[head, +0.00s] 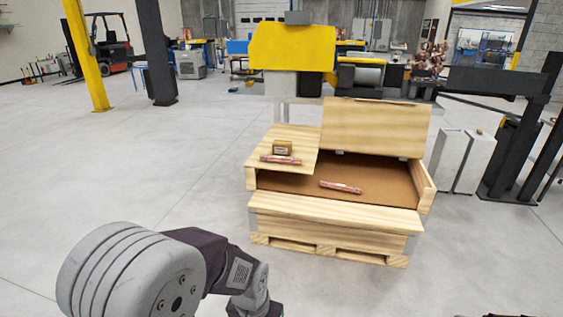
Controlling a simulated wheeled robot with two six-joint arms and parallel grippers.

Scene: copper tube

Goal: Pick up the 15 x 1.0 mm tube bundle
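Two copper-coloured tube bundles show in the head view. One bundle (341,187) lies inside the open wooden crate (335,216), on its brown floor. The other bundle (280,160) lies on the flat wooden panel (262,145) at the crate's left. Any size labels are too small to read, so I cannot tell which is the 15 x 1.0 mm one. My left arm (215,262) reaches in from the lower left, and its end runs out at the bottom edge, well in front of the crate. Neither gripper's fingers show.
A small brown box (282,148) stands behind the bundle on the panel. A raised wooden lid panel (372,128) closes off the crate's back right. A yellow-topped machine (292,48) stands behind. White cabinets (465,160) stand at right. The floor left of the crate is clear.

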